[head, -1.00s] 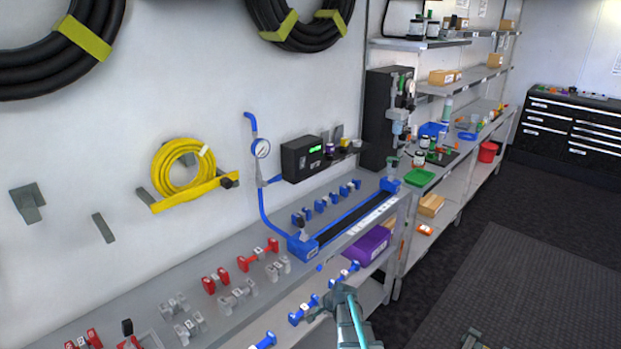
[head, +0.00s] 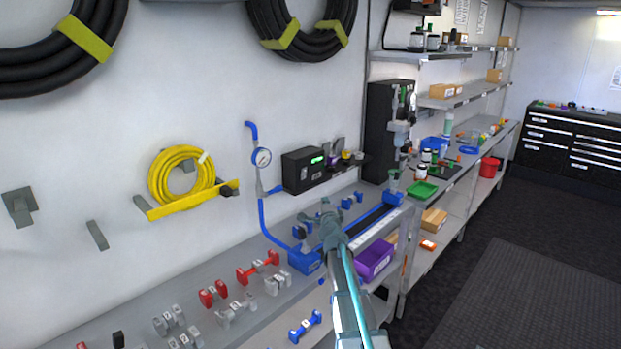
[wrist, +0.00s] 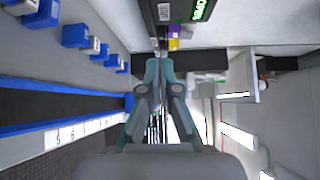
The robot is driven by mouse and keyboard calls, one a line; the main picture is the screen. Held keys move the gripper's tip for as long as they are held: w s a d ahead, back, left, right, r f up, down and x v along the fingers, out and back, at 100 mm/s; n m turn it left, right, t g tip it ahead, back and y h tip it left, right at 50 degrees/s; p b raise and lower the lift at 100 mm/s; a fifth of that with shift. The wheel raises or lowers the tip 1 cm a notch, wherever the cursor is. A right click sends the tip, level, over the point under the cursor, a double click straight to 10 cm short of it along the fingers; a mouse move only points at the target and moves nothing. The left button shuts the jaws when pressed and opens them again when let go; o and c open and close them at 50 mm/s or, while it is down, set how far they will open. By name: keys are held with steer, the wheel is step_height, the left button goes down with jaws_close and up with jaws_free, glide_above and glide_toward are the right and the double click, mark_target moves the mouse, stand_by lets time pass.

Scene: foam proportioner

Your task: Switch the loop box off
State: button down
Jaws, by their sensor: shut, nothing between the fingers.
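The loop box is most likely the black box (head: 303,172) with a lit green display, mounted on the wall above the bench. Its display (wrist: 202,9) also shows at the top of the wrist view, beside a dark box face. I cannot make out a switch clearly. My gripper (head: 327,207) is in front of and below the box in the head view, over the blue-framed channel, apart from the box. In the wrist view my gripper (wrist: 158,63) has its fingers together and empty, pointing toward the area just below the box.
A blue pipe with a gauge (head: 262,157) stands left of the box. A small shelf with jars (head: 346,158) is on its right. Blue blocks (wrist: 75,36) line the bench beside the blue-framed channel (wrist: 60,100). A tall black unit (head: 388,130) stands further right.

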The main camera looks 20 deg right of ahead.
mark_target(304, 174)
steer(key=shift+m+t+h, duration=0.4)
steer(key=shift+m+h, duration=0.1)
steer(key=shift+h, duration=0.2)
steer(key=a+r, duration=0.1)
steer(key=r, duration=0.1)
steer(key=w+a+r, duration=0.1)
steer(key=a+r, duration=0.1)
steer(key=shift+w, duration=0.2)
steer(key=shift+w+r, duration=0.1)
steer(key=shift+w, duration=0.05)
steer(key=shift+w+a+p+x, duration=0.15)
steer(key=shift+a+p+x, duration=0.35)
steer(key=shift+x, duration=1.6)
steer(key=shift+w+a+p+x, duration=0.25)
steer(key=shift+p+x, duration=0.35)
steer(key=shift+x, duration=1.5)
steer(key=shift+w+a+p+x, duration=0.1)
steer(key=shift+a+p+x, duration=0.4)
steer(key=shift+x, duration=1.6)
